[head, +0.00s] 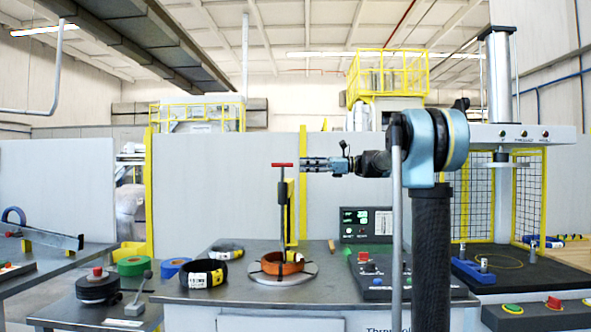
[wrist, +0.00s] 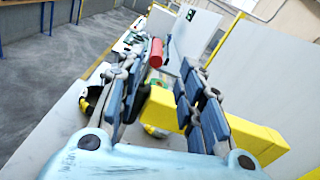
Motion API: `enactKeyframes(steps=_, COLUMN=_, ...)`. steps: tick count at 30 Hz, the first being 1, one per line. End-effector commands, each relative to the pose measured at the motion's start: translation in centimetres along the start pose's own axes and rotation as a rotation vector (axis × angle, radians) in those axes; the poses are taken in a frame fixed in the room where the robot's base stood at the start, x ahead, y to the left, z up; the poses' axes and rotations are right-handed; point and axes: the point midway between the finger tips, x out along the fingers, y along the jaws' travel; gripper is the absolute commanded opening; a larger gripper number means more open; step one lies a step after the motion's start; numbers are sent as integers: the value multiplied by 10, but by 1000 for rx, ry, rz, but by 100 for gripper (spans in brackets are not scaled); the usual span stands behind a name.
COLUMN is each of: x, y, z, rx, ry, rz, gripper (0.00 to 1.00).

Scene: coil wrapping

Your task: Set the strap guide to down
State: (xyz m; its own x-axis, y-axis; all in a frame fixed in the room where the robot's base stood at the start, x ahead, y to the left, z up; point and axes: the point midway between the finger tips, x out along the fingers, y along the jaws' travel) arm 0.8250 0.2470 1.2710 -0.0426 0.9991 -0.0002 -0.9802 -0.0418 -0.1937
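The strap guide looks to be the dark upright rod (head: 283,215) with a red crossbar handle (head: 281,165) on top, beside a yellow upright (head: 290,205). The handle is raised well above the bench. In the head view my gripper (head: 303,164) is level with the handle and just right of it, pointing left. In the wrist view the fingers (wrist: 163,58) are spread, with the red handle (wrist: 156,52) and a yellow block (wrist: 161,110) showing in the gap. I see no finger closed on the handle. An orange coil (head: 283,263) lies on a round plate (head: 256,277) below.
Black coils (head: 203,280) lie left of the plate. A control box (head: 367,225) and button panel (head: 375,284) stand on the right of the bench. A small lever box (head: 138,300) sits on the lower left table. A white partition (head: 220,190) stands behind.

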Motion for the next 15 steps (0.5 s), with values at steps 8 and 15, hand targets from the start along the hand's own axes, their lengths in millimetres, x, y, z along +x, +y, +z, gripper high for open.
enactKeyframes(steps=8, x=-28, y=-1, z=-1, rx=0, ry=1, rz=-3, gripper=35)
enactKeyframes(steps=15, x=-32, y=-2, z=-1, rx=0, ry=1, rz=-4, gripper=35)
